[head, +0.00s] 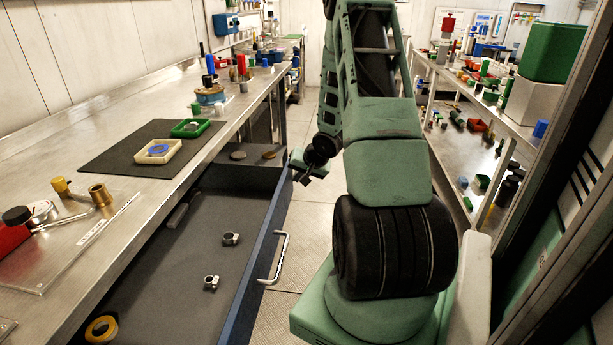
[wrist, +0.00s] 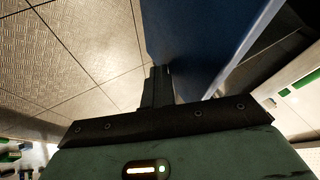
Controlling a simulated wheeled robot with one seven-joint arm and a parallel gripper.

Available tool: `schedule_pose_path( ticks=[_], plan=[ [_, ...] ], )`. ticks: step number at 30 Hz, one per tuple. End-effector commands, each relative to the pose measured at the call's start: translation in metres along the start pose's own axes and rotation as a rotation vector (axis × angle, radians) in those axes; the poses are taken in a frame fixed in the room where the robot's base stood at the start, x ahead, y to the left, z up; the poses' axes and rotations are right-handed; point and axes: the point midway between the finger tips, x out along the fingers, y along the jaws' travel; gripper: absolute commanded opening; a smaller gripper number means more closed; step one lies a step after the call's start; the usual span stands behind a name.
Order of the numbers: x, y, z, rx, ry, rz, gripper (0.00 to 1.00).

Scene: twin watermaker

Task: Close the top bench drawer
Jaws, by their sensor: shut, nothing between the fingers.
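The open bench drawer (head: 190,262) extends from under the bench on the left in the head view. It has a grey floor, a blue front panel (head: 252,240) and a pale metal bar handle (head: 277,258). Inside lie two small metal clamps (head: 231,238), a yellow ring (head: 101,328) and a grey bar (head: 178,214). My gripper (head: 304,179) is just beyond the far end of the front panel. In the wrist view its fingers (wrist: 158,84) are shut and empty, close beside a blue panel (wrist: 200,40); I cannot tell whether they touch it.
The metal bench top (head: 120,135) holds a black mat with a cream tray (head: 158,152) and a green tray (head: 190,128). A cluttered shelf (head: 480,150) stands on the right. The aisle floor (head: 312,215) between is narrow, with my arm and base filling much of it.

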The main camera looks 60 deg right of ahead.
Motion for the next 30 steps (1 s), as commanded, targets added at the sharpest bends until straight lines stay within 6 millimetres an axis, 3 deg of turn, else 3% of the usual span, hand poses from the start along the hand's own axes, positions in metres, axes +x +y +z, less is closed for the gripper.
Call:
schedule_pose_path(
  ticks=[18, 24, 30],
  plan=[
    [0.078, -0.139, -0.006, -0.005, -0.003, -0.006, 0.00],
    [0.093, -0.168, -0.007, -0.003, -0.001, -0.005, 0.00],
    [0.102, -0.184, -0.007, -0.003, -0.002, -0.003, 0.00]
  ],
)
